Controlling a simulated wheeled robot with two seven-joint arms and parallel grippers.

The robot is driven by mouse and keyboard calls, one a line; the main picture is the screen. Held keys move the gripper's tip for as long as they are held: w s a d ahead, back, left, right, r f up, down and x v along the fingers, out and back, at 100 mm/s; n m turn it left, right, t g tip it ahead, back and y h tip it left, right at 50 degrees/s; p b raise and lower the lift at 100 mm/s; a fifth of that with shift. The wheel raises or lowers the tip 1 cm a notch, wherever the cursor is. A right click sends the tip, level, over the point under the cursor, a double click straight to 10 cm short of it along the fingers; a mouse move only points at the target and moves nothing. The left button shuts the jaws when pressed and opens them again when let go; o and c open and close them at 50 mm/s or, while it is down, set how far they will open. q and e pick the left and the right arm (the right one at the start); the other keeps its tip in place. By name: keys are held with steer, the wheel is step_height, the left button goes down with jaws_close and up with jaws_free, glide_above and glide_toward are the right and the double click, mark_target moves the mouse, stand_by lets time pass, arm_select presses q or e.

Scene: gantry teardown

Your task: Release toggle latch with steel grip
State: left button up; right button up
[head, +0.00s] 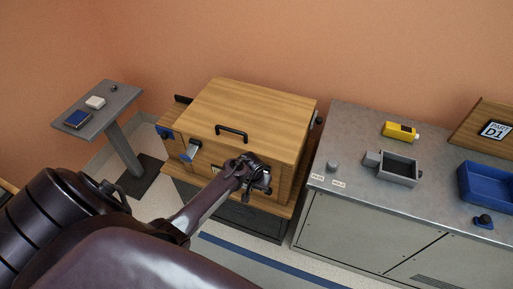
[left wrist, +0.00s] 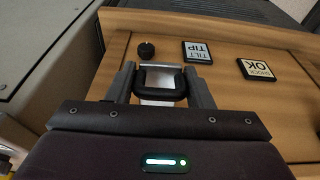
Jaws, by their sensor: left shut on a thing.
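The wooden case (head: 258,105) stands on a low cabinet, with a black handle on its lid. My left gripper (head: 256,172) is at the right part of the case's front and covers much of what is there. In the left wrist view my left gripper (left wrist: 161,90) is shut on a toggle latch (left wrist: 160,74), with a finger on each side of its dark-rimmed steel grip. Another latch (head: 190,150), with a pale lever and some blue, sits on the left part of the front. My right gripper is not in view.
Beside the latch are a black knob (left wrist: 146,50), a "TILT TIP" label (left wrist: 197,52) and an "OK" label (left wrist: 256,69). A grey bench (head: 345,130) on the right carries a yellow device (head: 400,131), a grey tray and a blue bin (head: 485,190). A small grey stand (head: 119,103) is at left.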

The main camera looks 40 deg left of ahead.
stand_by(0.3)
arm_select(q)
steer(key=o, duration=1.4)
steer(key=shift+c, duration=0.2)
steer(key=v, duration=0.7)
steer(key=shift+r, duration=0.35)
